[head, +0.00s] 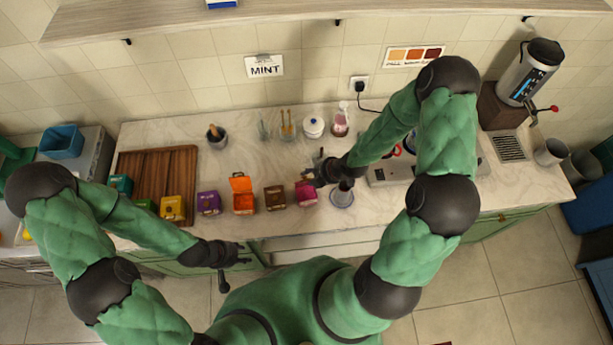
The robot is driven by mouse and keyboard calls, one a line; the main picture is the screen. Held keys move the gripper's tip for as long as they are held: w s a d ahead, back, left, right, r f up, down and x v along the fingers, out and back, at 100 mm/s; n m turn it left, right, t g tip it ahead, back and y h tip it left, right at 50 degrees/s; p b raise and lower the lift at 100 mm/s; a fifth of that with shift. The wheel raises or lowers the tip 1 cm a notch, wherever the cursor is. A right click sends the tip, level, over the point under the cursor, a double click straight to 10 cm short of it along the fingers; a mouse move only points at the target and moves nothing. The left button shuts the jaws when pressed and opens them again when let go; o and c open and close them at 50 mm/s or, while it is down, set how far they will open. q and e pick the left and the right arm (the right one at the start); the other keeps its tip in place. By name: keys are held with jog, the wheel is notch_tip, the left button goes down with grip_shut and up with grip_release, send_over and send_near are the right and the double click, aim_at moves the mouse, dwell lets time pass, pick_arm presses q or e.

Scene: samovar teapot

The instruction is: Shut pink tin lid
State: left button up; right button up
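The pink tin (306,196) stands on the counter at the right end of a row of coloured tins. My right gripper (314,172) is just behind and above it, over its back edge. The gripper hides part of the tin's top, so I cannot tell how its lid stands or whether they touch. The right fingers are too small and dark to read. My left gripper (236,267) is in front of the counter's front edge, away from the tins, with its fingers spread and nothing seen between them.
Brown (275,198), orange (243,203) and purple (208,203) tins stand left of the pink one; the orange lid is raised. A steel cup on a saucer (342,199) is close on the right. A white lidded jar (314,127) stands behind.

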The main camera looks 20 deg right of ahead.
aim_at(305, 178)
jog(key=shift+x, duration=1.8)
grip_shut()
